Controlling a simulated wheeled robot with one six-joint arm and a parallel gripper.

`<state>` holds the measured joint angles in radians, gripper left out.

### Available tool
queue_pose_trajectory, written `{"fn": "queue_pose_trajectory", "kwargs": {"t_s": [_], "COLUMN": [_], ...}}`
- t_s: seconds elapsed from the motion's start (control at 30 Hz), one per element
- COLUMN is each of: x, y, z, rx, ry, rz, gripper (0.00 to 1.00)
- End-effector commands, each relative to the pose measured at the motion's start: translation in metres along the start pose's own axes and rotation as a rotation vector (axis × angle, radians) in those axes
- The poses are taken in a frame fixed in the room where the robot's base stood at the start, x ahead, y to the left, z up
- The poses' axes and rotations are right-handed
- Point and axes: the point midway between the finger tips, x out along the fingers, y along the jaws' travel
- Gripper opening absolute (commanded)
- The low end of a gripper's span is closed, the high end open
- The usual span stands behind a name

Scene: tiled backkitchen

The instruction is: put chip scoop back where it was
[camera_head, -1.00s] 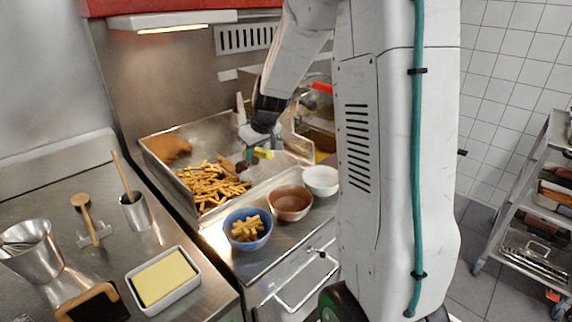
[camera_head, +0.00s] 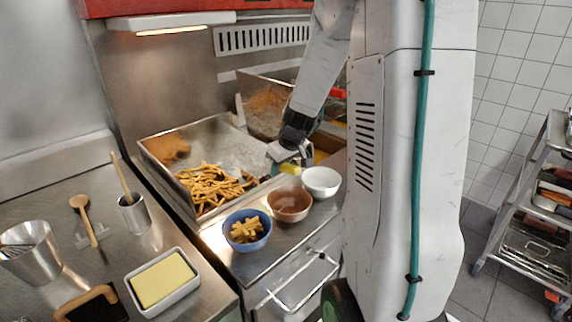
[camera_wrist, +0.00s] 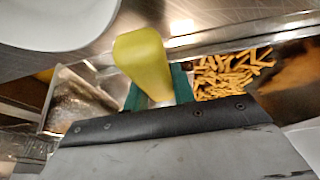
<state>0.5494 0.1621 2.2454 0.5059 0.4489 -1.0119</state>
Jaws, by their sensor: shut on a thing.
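My gripper (camera_head: 289,155) is above the front edge of the fryer station, just behind the white bowl. It is shut on a yellow-green handle, which I take to be the chip scoop (camera_head: 290,168). In the wrist view the handle (camera_wrist: 142,55) stands out between the teal fingers (camera_wrist: 158,88). The rest of the scoop is mostly hidden by the gripper and bowls. Fries (camera_head: 211,187) lie heaped in the steel chip bin (camera_head: 150,160), left of my gripper. They also show in the wrist view (camera_wrist: 228,72).
A blue bowl (camera_head: 234,241) holding fries, a brown bowl (camera_head: 289,205) and a white bowl (camera_head: 321,181) stand in a row along the front ledge, close to my gripper. A fryer basket (camera_head: 268,100) is behind. The left counter holds butter (camera_head: 162,278) and utensils.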

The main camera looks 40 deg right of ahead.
Motion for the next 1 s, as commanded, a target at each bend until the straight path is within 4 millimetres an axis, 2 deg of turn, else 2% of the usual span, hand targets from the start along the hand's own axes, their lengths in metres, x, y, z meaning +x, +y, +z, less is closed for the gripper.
{"fn": "queue_pose_trajectory", "kwargs": {"t_s": [0.5,0.53,0.6,0.87,1.0], "x": [0.011,0.011,0.011,0.011,0.004], "y": [0.001,0.001,0.001,0.001,0.001], "z": [0.005,0.005,0.005,0.004,0.001], "rx": [0.001,0.002,0.001,0.001,0.002], "ry": [0.0,0.0,0.0,0.0,0.003], "rz": [0.001,0.0,0.0,0.001,0.002], "gripper": [0.0,0.28,0.47,0.47,0.47]}}
